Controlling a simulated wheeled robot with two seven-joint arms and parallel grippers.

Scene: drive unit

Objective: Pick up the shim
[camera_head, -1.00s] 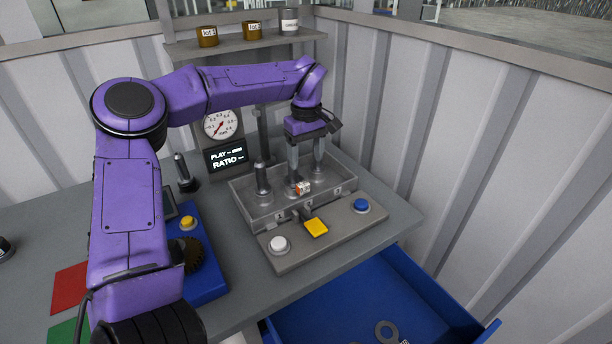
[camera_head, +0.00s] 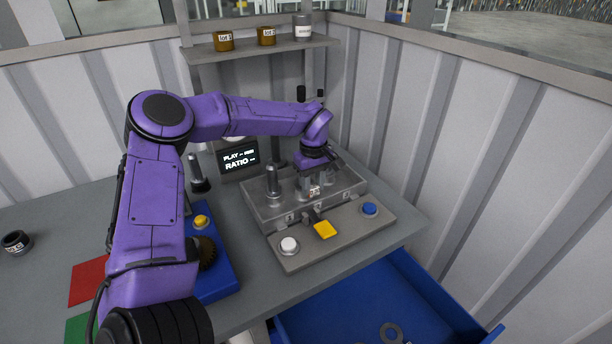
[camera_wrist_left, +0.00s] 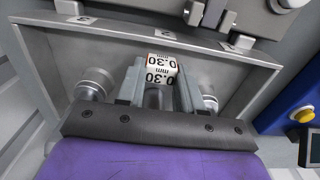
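The shim appears to be the small piece with the white "0.30 mm" label (camera_wrist_left: 161,72), in the middle compartment of the grey metal tray (camera_wrist_left: 262,75). In the head view its label (camera_head: 314,191) shows small and partly covered. My left gripper (camera_head: 314,184) points down into the tray. In the wrist view its two fingers (camera_wrist_left: 160,82) stand on either side of the labelled piece, apart, with a narrow gap visible at the label's left. Contact lower down is hidden. My right gripper is in neither view.
Metal posts stand in the tray, one at the left (camera_head: 272,182). An open blue drawer (camera_head: 350,310) holds a grey ring (camera_head: 391,331).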

